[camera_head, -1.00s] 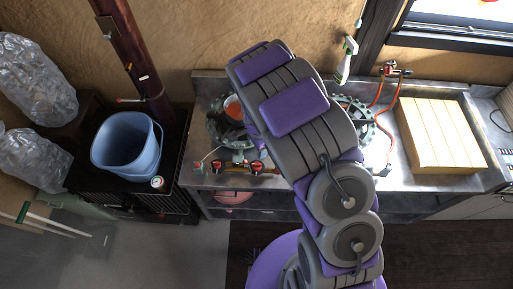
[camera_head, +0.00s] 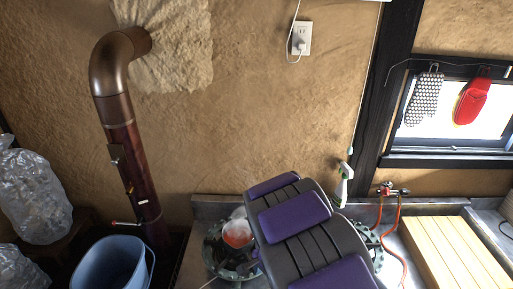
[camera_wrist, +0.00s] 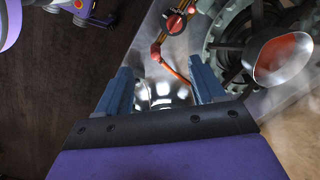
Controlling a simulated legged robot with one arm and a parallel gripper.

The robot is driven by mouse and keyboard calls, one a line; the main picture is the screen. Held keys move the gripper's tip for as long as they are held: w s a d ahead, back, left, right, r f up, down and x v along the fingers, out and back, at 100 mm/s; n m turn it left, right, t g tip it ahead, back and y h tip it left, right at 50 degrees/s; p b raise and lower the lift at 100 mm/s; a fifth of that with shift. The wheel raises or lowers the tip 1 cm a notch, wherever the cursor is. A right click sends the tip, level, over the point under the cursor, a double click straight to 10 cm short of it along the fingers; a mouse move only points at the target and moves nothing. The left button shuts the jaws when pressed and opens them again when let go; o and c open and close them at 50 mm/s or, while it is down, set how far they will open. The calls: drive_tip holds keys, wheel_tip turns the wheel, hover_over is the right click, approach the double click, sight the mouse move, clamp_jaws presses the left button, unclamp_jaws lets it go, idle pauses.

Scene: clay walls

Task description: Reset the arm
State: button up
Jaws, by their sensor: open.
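My gripper (camera_wrist: 163,88) shows in the wrist view with its two blue-grey fingers spread apart. It is open, and nothing shows held between the fingers. It points down over a shiny metal surface with a red valve (camera_wrist: 173,22) and an orange-red hose beyond the fingertips. In the head view my purple and grey arm reaches up from the bottom, over the counter, and hides part of it; the gripper's fingers are not visible there.
A burner (camera_head: 215,250) holds a red-and-white item (camera_head: 238,233). A wooden board (camera_head: 455,250) lies at right. A blue bucket (camera_head: 108,265) stands left, beside a brown stove pipe (camera_head: 130,150).

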drive_tip(key=s+d+r+n+b, duration=0.3)
drive_tip(key=s, duration=0.6)
drive_tip(key=s+d+r+n+g+b, duration=0.1)
drive_tip(key=s+d+r+n+b, duration=0.2)
drive_tip(key=s, duration=0.7)
drive_tip(key=s+d+r+n+g+b, duration=0.1)
drive_tip(key=s+d+r+n+b, duration=0.2)
drive_tip(key=s, duration=0.7)
drive_tip(key=shift+d+r+n+h, duration=0.35)
drive_tip(key=shift+d+r, duration=0.35)
drive_tip(key=shift+d, duration=0.35)
drive_tip(key=shift+w, duration=0.1)
idle(0.6)
